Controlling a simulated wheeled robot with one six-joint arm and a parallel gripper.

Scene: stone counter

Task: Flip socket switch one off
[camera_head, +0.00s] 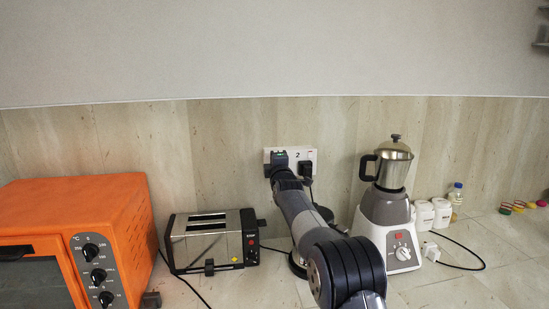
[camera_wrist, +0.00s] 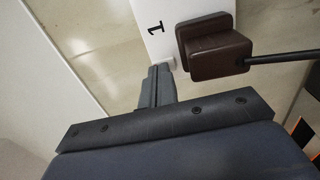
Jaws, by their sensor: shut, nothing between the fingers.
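The white socket plate (camera_head: 310,155) is on the tiled back wall, with a printed "2" visible on it. In the wrist view the plate (camera_wrist: 185,8) shows a printed "1" and a dark brown plug (camera_wrist: 219,52) with a cable. My gripper (camera_head: 278,157) is in front of the plate's left part and hides it in the head view. In the wrist view my gripper (camera_wrist: 160,69) has its fingers together and empty, tips close to the plate's edge beside the plug. A small pale part by the tips may be switch one; I cannot tell its position or whether they touch.
A black plug (camera_head: 306,169) sits on the plate's right part. An orange oven (camera_head: 85,205) and a toaster (camera_head: 210,240) stand at left. A blender (camera_head: 388,205) stands right of my arm, with white containers (camera_head: 432,214) beyond. Cables lie on the counter.

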